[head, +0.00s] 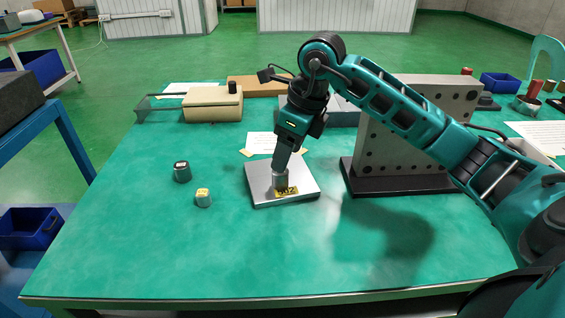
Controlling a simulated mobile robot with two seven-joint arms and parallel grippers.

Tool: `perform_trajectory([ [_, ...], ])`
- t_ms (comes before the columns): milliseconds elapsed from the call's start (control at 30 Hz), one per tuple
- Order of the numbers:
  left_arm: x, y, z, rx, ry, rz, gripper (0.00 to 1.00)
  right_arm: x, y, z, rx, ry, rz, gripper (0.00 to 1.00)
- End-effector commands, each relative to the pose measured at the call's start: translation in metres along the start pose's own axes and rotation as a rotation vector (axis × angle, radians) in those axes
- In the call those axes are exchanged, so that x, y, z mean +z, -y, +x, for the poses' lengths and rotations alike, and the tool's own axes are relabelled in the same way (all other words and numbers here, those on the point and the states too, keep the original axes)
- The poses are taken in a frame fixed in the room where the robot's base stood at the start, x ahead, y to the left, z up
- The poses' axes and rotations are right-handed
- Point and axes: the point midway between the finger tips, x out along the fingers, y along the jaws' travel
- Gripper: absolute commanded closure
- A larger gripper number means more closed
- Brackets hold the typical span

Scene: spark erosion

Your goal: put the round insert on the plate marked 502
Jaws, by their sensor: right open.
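A silver metal plate (256,193) lies on the green table, with a yellow label (288,191) at its front. The label's number is small and partly covered, so I cannot read it surely. A grey round insert (280,183) stands upright on the plate, just behind the label. My right gripper (281,170) points down at the insert's top with its jaws open. The fingers overlap the insert in the head view, and I cannot tell whether they touch it. My left gripper is not in view.
A dark round piece (182,172) and a grey piece with a yellow top (203,198) stand left of the plate. A tall grey block with holes (377,155) stands on the right. A beige box (213,104) is behind. The table's front is clear.

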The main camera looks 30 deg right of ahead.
Motion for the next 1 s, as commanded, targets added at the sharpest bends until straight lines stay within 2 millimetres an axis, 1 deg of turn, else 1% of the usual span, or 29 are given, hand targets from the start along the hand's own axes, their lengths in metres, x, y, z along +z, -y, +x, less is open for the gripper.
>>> perform_trajectory([
  [33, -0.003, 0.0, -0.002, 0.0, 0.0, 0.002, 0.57, 0.001, 0.001, -0.014, -0.005, 0.002, 0.0, 0.37],
  [100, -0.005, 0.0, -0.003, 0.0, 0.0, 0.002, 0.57, 0.001, 0.001, -0.027, -0.004, 0.003, -0.001, 0.37],
  [200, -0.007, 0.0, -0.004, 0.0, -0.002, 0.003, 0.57, 0.001, 0.001, -0.042, -0.003, 0.002, 0.0, 0.37],
  [300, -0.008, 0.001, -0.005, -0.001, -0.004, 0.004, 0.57, 0.0, 0.0, -0.051, -0.001, 0.0, 0.001, 0.37],
  [433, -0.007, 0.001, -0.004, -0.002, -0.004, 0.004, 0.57, 0.0, 0.0, -0.056, -0.001, 0.0, 0.0, 0.37],
  [700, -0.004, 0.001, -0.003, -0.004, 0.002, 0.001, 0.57, 0.0, 0.0, -0.056, 0.0, 0.0, 0.0, 0.37],
  [933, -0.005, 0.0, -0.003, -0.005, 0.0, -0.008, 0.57, 0.0, 0.0, -0.056, 0.0, -0.001, 0.0, 0.37],
  [1000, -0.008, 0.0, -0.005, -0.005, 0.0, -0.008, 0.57, 0.001, 0.0, -0.059, 0.0, 0.0, 0.0, 0.37],
])
